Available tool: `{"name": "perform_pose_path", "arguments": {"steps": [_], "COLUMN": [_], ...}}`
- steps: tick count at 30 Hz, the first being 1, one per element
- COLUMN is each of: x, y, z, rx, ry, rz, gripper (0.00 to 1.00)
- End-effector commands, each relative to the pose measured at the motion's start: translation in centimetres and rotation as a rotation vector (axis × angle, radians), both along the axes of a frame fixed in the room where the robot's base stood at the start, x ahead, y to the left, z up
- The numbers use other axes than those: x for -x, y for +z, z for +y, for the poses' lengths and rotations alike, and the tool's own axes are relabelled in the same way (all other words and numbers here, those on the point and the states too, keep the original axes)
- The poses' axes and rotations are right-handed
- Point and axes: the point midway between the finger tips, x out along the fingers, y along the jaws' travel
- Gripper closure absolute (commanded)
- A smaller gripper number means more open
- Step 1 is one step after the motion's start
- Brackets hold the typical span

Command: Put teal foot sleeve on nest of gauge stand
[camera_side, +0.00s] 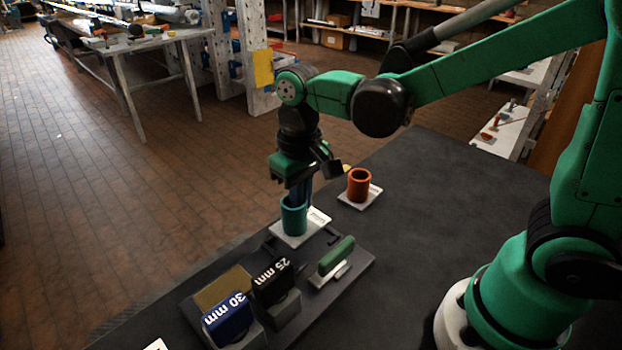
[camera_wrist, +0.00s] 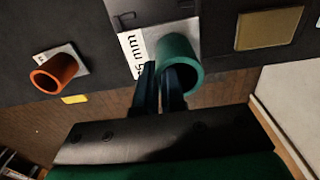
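The teal foot sleeve (camera_side: 293,216) stands upright on a white labelled plate (camera_side: 290,240), open end up. It also shows in the wrist view (camera_wrist: 194,50). My gripper (camera_side: 299,192) points down at the sleeve's rim. In the wrist view my gripper's two dark fingers (camera_wrist: 159,84) are close together at the left of the rim. One finger is outside the wall and the other overlaps the opening. Whether they press on the wall is unclear. I cannot tell for certain which part is the gauge stand's nest.
An orange sleeve (camera_side: 359,184) stands on another white plate (camera_side: 372,195) to the right. In front, a dark base holds a blue 30 mm block (camera_side: 228,318), a black 25 mm block (camera_side: 270,284), a gold pad (camera_side: 222,288) and a green-handled piece (camera_side: 336,255). The right tabletop is clear.

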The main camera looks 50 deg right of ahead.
Motion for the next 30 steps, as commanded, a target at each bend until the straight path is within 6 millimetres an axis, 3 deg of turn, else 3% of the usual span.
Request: {"name": "perform_pose_path", "arguments": {"steps": [9, 21, 24, 25, 30], "x": [0.0, 0.0, 0.0, 0.0, 0.0], "y": [-3.3, -3.8, -3.8, -3.8, -3.8], "z": [0.0, 0.0, 0.0, 0.0, 0.0], "rx": [0.0, 0.0, 0.0, 0.0, 0.0], "ry": [0.0, 0.0, 0.0, 0.0, 0.0], "rz": [0.0, 0.0, 0.0, 0.0, 0.0], "gripper": [1.0, 1.0, 0.7, 0.64, 0.64]}}
